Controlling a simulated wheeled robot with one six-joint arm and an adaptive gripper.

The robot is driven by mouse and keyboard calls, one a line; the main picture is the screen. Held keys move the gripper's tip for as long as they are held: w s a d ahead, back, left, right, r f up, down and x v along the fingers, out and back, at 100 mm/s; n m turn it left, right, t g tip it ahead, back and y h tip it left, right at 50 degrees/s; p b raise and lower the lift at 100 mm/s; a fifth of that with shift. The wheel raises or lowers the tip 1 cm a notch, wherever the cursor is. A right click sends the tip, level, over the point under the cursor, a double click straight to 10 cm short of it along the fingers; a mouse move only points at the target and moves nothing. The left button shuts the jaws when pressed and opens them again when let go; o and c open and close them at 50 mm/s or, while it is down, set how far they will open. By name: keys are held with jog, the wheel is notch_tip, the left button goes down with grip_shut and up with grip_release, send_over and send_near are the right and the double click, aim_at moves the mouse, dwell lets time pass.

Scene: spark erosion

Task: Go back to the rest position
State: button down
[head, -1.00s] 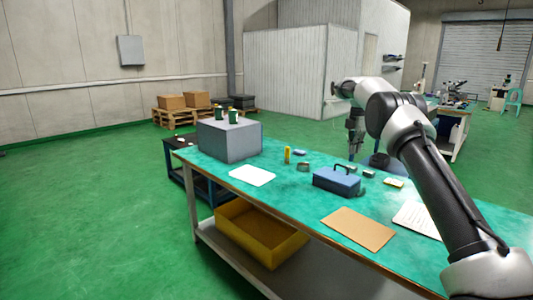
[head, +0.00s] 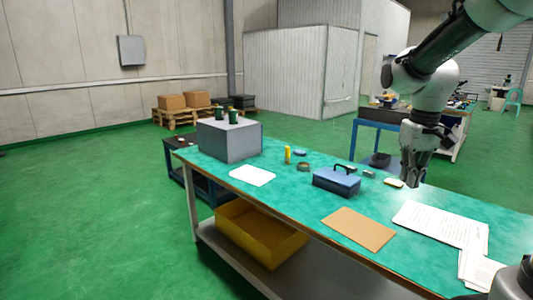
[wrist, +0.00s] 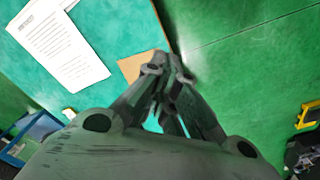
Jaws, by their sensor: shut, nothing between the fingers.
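My gripper (head: 412,180) hangs from my arm at the right of the head view, fingers pointing down. It is above the far right part of the teal workbench (head: 290,185), close to a small yellow and white item (head: 393,183) in the picture. In the wrist view my gripper (wrist: 172,62) has its fingertips together with nothing between them. Below it in that view are the teal bench top, a brown sheet (wrist: 138,65) and a printed paper (wrist: 62,42).
A yellow bin (head: 260,232) is below. Green floor at left is clear.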

jog(key=s+r+t, duration=0.1)
jog(key=s, duration=0.8)
jog(key=s+r+m+t, duration=0.1)
jog(key=s+t, duration=0.1)
jog(key=s, duration=0.7)
jog(key=shift+s+d+r+t, duration=0.15)
jog(key=shift+s+r+t, duration=0.15)
jog(key=shift+r, duration=0.1)
